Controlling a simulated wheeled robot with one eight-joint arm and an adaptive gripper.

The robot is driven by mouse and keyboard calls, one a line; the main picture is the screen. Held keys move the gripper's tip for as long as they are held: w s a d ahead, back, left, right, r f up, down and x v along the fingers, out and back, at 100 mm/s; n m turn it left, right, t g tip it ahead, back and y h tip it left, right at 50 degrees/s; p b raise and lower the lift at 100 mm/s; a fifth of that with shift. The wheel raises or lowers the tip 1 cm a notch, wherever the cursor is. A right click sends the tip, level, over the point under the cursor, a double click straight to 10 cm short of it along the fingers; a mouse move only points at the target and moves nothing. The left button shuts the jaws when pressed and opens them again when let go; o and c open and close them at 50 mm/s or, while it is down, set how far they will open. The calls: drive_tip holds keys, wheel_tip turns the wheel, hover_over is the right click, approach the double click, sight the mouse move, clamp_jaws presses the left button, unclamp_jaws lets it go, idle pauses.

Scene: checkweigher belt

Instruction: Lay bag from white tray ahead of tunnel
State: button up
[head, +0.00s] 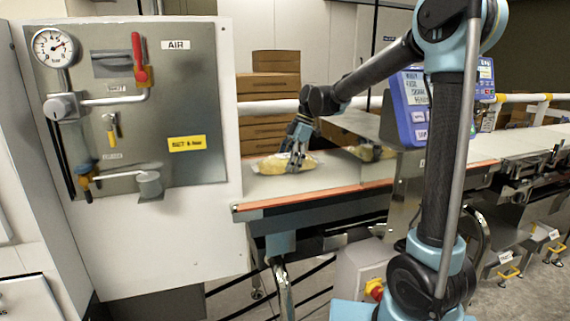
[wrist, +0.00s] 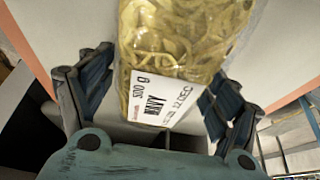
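A clear bag of yellow pasta (head: 272,165) lies flat on the pale belt (head: 330,178), near its left end. Its white label with "500 g" and "NAVY" shows in the wrist view, where the bag (wrist: 185,30) fills the upper middle. My gripper (head: 297,164) is low over the bag, pointing down. In the wrist view the gripper (wrist: 160,78) has its fingers apart on either side of the bag, with a gap at the left finger. The metal tunnel (head: 353,122) stands to the right along the belt. I see no white tray in either view.
A yellow patch (head: 372,152) shows at the tunnel; I cannot tell whether it is another bag or a reflection. A blue display (head: 412,108) stands by the tunnel. The air panel cabinet (head: 140,110) is at left. Brown cartons (head: 268,85) are stacked behind the belt.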

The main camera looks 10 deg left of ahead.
idle(0.4)
drive_tip(key=v, duration=1.2)
drive_tip(key=shift+r, duration=0.1)
